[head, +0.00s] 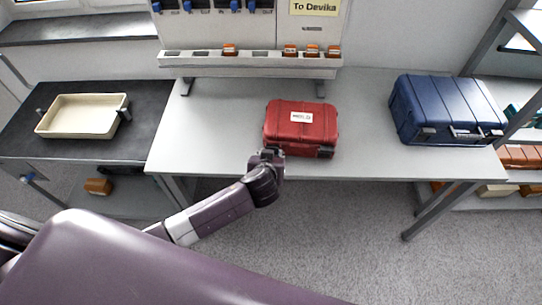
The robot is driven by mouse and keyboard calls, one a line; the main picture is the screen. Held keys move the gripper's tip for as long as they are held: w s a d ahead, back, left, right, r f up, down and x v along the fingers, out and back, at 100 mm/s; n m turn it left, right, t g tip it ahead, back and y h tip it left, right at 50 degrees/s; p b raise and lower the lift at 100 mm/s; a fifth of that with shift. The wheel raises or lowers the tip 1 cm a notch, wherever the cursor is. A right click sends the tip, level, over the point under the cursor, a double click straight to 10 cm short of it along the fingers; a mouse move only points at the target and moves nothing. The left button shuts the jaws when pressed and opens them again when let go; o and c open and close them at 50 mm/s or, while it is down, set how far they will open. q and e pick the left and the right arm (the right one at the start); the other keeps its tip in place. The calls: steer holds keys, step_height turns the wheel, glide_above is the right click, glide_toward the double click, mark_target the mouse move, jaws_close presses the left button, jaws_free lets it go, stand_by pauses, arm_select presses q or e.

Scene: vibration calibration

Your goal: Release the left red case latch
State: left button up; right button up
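The red case (301,122) lies closed on the light grey table, with a white label on its lid. Its front side faces me, and a dark latch (325,152) shows at the front right. My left gripper (270,155) is at the front left corner of the red case, where the left latch is hidden behind it. The gripper looks very close to the case; I cannot tell whether it touches. Its fingers are too small and dark to tell open from shut. My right gripper is out of view.
A blue case (445,108) stands on the right of the table (215,135). A rack (250,62) with orange bins is behind the red case. A cream tray (82,116) sits on a dark table at left. Tabletop is clear on both sides of the red case.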

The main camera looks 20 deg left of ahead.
arm_select(q)
steer(key=shift+s+f+t+b, duration=0.1)
steer(key=shift+f+t+b, duration=0.2)
steer(key=shift+b, duration=0.25)
steer(key=shift+r, duration=0.1)
steer(key=o, duration=1.2)
steer(key=shift+c, duration=0.2)
steer(key=v, duration=1.2)
steer(key=shift+d, duration=0.1)
